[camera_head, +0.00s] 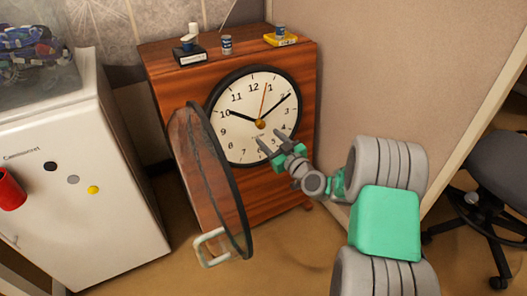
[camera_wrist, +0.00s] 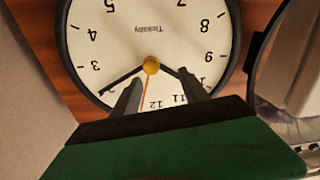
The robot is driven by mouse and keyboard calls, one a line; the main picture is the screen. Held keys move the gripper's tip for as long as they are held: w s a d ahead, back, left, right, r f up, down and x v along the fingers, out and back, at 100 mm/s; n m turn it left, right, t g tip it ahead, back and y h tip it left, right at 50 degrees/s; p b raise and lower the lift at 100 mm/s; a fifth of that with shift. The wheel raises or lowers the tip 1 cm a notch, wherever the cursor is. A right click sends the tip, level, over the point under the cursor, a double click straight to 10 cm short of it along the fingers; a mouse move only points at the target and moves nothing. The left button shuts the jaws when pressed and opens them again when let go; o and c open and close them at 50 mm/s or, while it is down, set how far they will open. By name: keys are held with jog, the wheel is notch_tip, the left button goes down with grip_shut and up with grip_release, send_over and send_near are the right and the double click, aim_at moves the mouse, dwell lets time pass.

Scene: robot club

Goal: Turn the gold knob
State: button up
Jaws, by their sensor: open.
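The gold knob (camera_head: 260,124) sits at the centre of a white clock face (camera_head: 238,140), where the hands meet. It also shows in the wrist view as a small gold disc (camera_wrist: 151,65), upside down with the clock. My gripper (camera_head: 271,141) is in front of the lower right of the clock face, its fingers apart and empty. In the wrist view the two fingertips of my gripper (camera_wrist: 158,80) point toward the knob from either side, with the knob just beyond them. I cannot tell how far the fingertips are from the face.
The wooden cabinet (camera_head: 168,80) bears small boxes and cans. A white fridge (camera_head: 75,200) stands left, a partition (camera_head: 400,80) right.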

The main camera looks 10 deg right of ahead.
aim_at(262, 127)
jog(key=shift+t+h, duration=0.4)
jog(key=x, duration=0.5)
jog(key=d+x, duration=0.1)
jog(key=x, duration=0.1)
jog(key=shift+w+f, duration=0.35)
jog(key=shift+w, duration=0.15)
jog(key=shift+m, duration=0.3)
grip_shut()
